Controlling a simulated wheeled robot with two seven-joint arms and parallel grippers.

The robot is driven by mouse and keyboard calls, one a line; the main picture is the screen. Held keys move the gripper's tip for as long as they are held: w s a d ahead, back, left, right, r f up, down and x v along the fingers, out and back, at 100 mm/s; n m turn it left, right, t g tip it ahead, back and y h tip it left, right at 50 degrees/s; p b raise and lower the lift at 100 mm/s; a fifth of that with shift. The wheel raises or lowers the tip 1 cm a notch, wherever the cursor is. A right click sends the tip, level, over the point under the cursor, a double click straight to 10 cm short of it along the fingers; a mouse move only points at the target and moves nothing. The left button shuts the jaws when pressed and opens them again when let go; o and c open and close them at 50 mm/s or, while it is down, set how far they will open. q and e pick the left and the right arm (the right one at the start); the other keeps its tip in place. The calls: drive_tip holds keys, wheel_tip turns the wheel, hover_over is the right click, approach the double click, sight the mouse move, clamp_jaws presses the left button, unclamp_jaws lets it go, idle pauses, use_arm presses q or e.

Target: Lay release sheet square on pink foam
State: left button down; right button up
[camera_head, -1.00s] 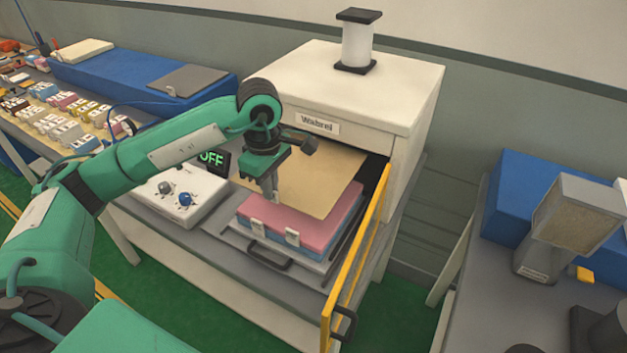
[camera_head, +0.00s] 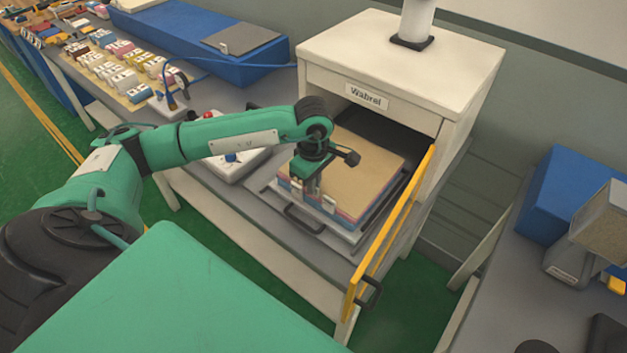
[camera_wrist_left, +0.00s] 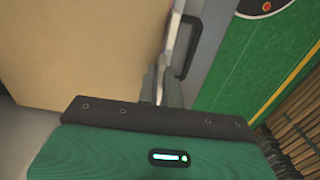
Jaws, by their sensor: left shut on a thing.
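The tan release sheet (camera_head: 368,165) lies over the foam stack on the tray at the mouth of the white press. It looks roughly in line with the stack, but its rear edge is partly in the press's shade. The pink foam (camera_head: 349,218) shows only as a thin edge under the sheet, above a blue layer. My left gripper (camera_head: 303,190) is shut on the release sheet at its front left edge. In the left wrist view the sheet (camera_wrist_left: 80,45) fills the upper left, beside the gripper fingers (camera_wrist_left: 172,88). My right gripper is out of view.
The grey tray (camera_head: 270,200) has a black handle (camera_head: 303,219) in front. The white control box (camera_head: 225,160) sits left of the tray. The white press (camera_head: 400,60) stands behind and overhangs the rear.

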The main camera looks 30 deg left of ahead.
use_arm(q)
drive_tip(key=c, duration=2)
unclamp_jaws()
drive_tip(key=shift+f, duration=0.1)
drive_tip(key=o, duration=0.4)
drive_tip(key=shift+r, duration=0.25)
drive_tip(key=shift+r+b, duration=1.75)
drive_tip(key=shift+r, duration=4.2)
